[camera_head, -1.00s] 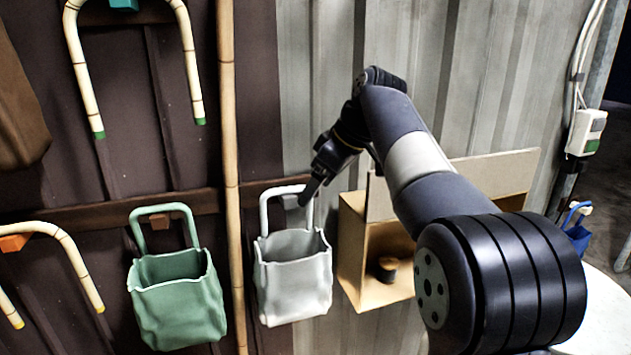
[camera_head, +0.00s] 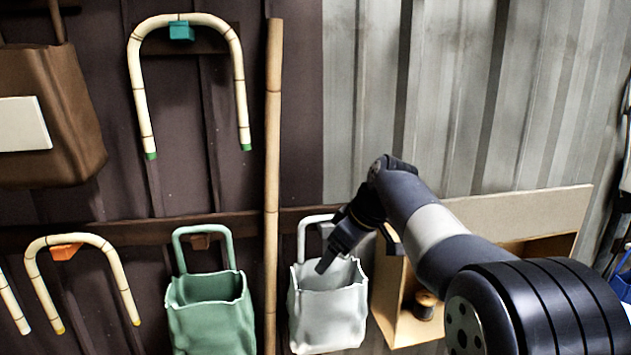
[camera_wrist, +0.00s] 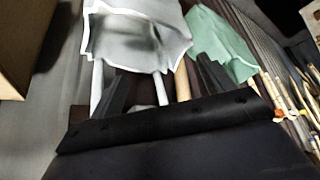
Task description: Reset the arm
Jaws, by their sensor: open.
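My arm reaches in from the right in the head view. My gripper (camera_head: 328,262) is in front of the handle of a white bag (camera_head: 328,308) that hangs on the wall. In the wrist view the two dark fingers (camera_wrist: 160,92) stand apart, with nothing held between them. The white bag (camera_wrist: 135,38) and its pale handle lie beyond the fingers there. I cannot tell whether a finger touches the handle.
A green bag (camera_head: 210,315) hangs left of a bamboo pole (camera_head: 273,150). A bent rattan piece (camera_head: 137,90) hangs on a teal holder, another (camera_head: 120,280) on an orange one. A brown bag (camera_head: 75,130) is upper left. A wooden box (camera_head: 395,310) stands close right of the white bag.

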